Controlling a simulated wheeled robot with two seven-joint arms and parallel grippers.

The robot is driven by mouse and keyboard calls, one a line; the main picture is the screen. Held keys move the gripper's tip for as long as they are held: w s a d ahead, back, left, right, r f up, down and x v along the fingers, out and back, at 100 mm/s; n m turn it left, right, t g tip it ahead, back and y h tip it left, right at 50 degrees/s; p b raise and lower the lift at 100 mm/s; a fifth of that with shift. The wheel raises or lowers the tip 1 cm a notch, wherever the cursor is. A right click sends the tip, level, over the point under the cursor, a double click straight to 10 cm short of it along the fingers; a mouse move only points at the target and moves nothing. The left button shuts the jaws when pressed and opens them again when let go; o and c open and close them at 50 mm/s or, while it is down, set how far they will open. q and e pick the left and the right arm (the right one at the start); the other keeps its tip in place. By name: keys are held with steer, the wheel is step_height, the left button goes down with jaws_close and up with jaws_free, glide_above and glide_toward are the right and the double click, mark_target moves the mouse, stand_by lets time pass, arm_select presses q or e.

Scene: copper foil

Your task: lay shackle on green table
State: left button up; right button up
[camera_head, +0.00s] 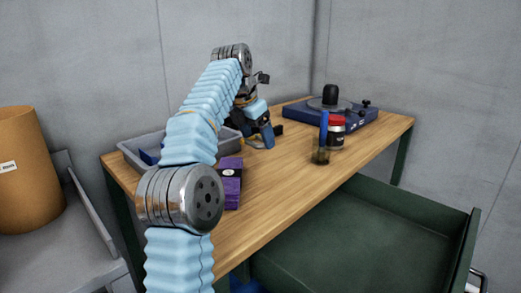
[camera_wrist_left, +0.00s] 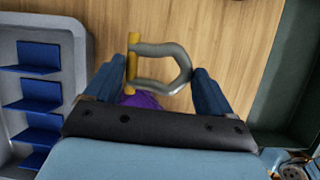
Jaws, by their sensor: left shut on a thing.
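The shackle (camera_wrist_left: 172,66), a grey metal bow with a yellow pin (camera_wrist_left: 133,62), is between the blue fingers of my left gripper (camera_wrist_left: 160,78) in the left wrist view. The gripper is shut on it, one finger at the pin side and one at the bow. In the head view my left gripper (camera_head: 263,140) is over the middle of the table, and I cannot make out the shackle there. The table (camera_head: 285,165) has a wooden top and dark green legs. My right gripper is not in view.
Purple boxes (camera_head: 231,172) and a grey bin (camera_head: 130,146) stand left of the gripper. A green drawer (camera_head: 360,235) is open at the front. Bare wood lies between.

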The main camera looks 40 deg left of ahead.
mark_target(264, 162)
arm_select(q)
steer(key=shift+w+a+f, duration=0.1)
steer(key=shift+w+f, duration=0.45)
steer(key=shift+f, duration=0.15)
steer(key=x, duration=0.4)
steer(key=shift+s+a+f, duration=0.1)
steer(key=shift+a+f, duration=0.15)
steer(key=shift+f, duration=0.35)
steer(key=shift+f, duration=0.1)
steer(key=o, duration=1.3)
steer(key=shift+v, duration=3.85)
